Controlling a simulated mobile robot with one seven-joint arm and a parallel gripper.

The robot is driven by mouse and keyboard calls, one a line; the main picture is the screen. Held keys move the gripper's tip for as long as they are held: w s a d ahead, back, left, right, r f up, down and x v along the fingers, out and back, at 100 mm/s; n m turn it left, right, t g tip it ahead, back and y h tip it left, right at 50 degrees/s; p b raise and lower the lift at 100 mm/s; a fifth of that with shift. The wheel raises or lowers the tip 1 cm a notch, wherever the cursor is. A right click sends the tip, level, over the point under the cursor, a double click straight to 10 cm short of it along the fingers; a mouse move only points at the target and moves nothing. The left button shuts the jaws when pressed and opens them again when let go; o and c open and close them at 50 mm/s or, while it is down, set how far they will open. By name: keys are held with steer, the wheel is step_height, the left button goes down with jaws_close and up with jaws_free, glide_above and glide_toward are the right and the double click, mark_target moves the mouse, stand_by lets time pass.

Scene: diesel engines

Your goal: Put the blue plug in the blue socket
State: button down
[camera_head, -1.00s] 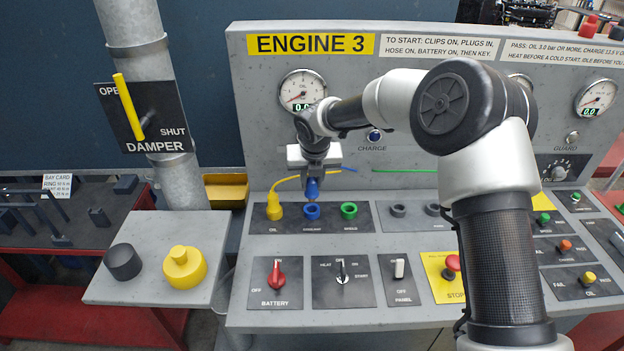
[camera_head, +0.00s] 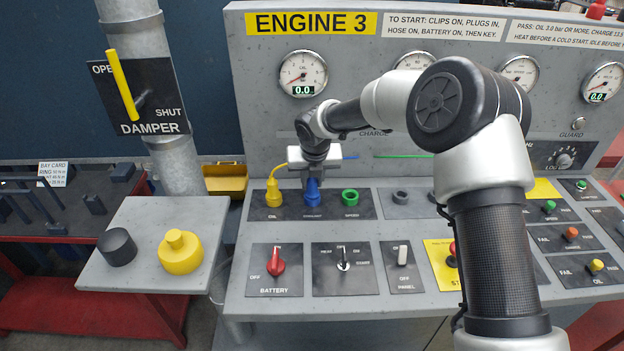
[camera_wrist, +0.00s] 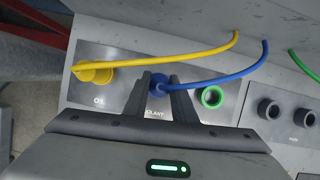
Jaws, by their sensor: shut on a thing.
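My gripper (camera_head: 312,180) is shut on the blue plug (camera_head: 312,190), which stands upright over the blue socket (camera_head: 312,201) labelled COOLANT. The plug's lower end meets the socket in the head view; how deep it sits I cannot tell. In the wrist view the blue plug (camera_wrist: 159,84) is between my two fingers, and its blue cable runs up to the right. The blue socket is hidden there under the plug and fingers.
The yellow plug (camera_head: 274,195) stands in the oil position on the left, and the empty green socket (camera_head: 350,197) is on the right. Two dark sockets lie further right. A battery switch (camera_head: 276,262) and a key switch (camera_head: 343,257) sit in front.

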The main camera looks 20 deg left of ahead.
steer(key=c, duration=1.4)
jaws_free()
steer(key=v, duration=1.7)
steer(key=shift+r+p, duration=0.2)
steer(key=shift+p, duration=0.15)
